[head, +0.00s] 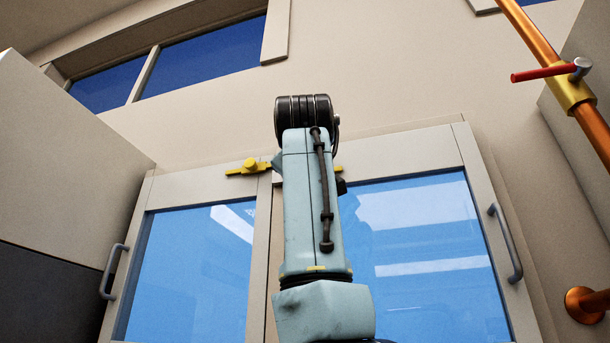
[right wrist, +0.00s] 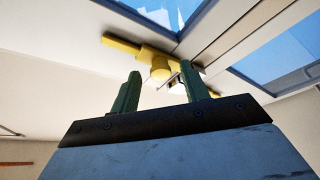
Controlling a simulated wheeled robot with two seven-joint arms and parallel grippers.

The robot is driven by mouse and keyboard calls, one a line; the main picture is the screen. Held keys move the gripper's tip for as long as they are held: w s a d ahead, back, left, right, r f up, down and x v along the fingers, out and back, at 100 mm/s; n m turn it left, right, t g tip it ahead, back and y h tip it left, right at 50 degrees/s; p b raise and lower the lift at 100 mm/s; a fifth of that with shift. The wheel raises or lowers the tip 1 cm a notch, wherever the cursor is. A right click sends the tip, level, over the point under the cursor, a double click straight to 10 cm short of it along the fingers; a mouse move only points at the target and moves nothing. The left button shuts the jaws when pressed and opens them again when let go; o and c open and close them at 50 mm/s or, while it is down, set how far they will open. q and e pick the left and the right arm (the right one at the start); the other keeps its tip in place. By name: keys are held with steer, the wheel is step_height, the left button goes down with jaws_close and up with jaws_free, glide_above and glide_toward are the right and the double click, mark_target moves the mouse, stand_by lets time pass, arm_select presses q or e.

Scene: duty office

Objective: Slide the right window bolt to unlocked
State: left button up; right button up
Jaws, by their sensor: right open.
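A double window frame (head: 405,150) shows yellow bolts at its top edge. In the head view the left bolt (head: 250,167) has a round knob. Only a sliver of the right bolt (head: 338,169) shows beside my right arm, which covers the rest. In the right wrist view, which looks upside down, the right bolt's yellow bar (right wrist: 122,43) and knob (right wrist: 159,73) show. My right gripper (right wrist: 160,68) is open, its two green fingers apart, with the knob seen between their tips. Whether they touch it is unclear. My left gripper is out of view.
Grey handles (head: 112,272) and (head: 506,243) stand out from the window's outer sides. A large cabinet-like block (head: 60,160) is at the left. An orange pipe (head: 535,40) with a red lever (head: 540,73) runs down the right.

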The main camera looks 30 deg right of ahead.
steer(key=shift+w, duration=0.25)
steer(key=shift+c, duration=0.2)
jaws_close()
